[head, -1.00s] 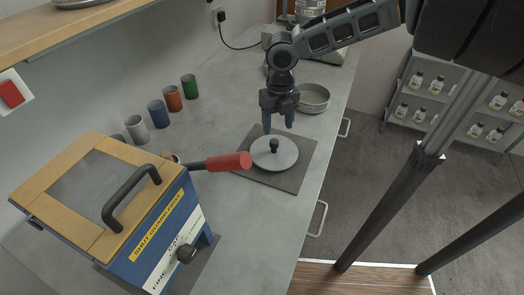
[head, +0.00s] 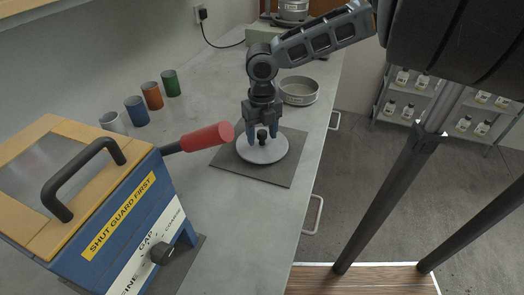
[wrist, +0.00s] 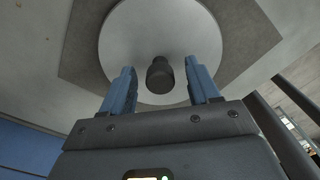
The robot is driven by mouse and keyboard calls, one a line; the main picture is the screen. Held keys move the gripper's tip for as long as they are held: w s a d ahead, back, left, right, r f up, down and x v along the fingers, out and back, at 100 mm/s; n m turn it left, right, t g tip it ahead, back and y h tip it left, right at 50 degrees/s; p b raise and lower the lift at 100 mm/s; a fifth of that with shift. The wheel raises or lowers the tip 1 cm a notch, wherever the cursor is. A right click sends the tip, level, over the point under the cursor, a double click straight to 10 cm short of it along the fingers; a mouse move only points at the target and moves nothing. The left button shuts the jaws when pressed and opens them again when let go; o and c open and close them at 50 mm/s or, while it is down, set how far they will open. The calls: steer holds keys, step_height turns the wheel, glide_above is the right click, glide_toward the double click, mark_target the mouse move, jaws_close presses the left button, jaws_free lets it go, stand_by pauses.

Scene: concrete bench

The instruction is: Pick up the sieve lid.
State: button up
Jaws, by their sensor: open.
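The sieve lid (head: 274,153) is a light grey disc with a black knob (head: 262,135) at its centre. It lies flat on a dark square mat (head: 283,173) on the bench. My gripper (head: 263,137) is open, pointing down over the lid, with its blue fingers on either side of the knob. In the wrist view the knob (wrist: 160,76) shows between the two open fingertips, apart from both. The lid (wrist: 135,40) also fills the middle of that view. I cannot tell whether the fingertips touch the lid.
A round sieve (head: 299,91) stands behind the lid. Several coloured cups (head: 152,96) line the left. The bench between is bare.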

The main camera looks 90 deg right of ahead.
jaws_close()
stand_by(0.6)
